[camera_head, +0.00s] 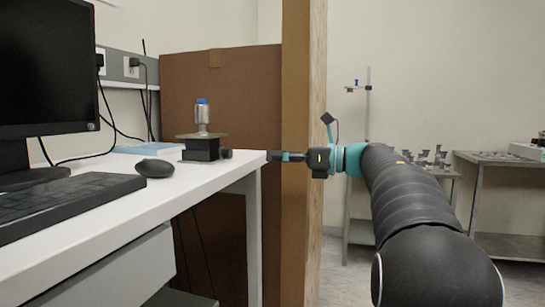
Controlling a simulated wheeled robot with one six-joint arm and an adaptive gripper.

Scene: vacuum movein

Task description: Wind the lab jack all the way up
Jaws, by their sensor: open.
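The lab jack (201,149) stands on the white desk near its right end. It has a dark body, a thin flat top plate (202,136) and a dark round knob (227,153) on its right side. A small metal vessel with a blue cap (202,116) stands upright on the plate. My gripper (272,156) is at the desk's right edge, to the right of the knob and apart from it, at about the same height, pointing left. It is open and empty; its fingers look small and dark from here.
The white desk (120,220) also holds a mouse (155,168), a keyboard (65,205) and a monitor (45,75). A brown panel (235,90) and a wooden post (303,230) stand behind my gripper. Metal tables (500,160) stand at the back right.

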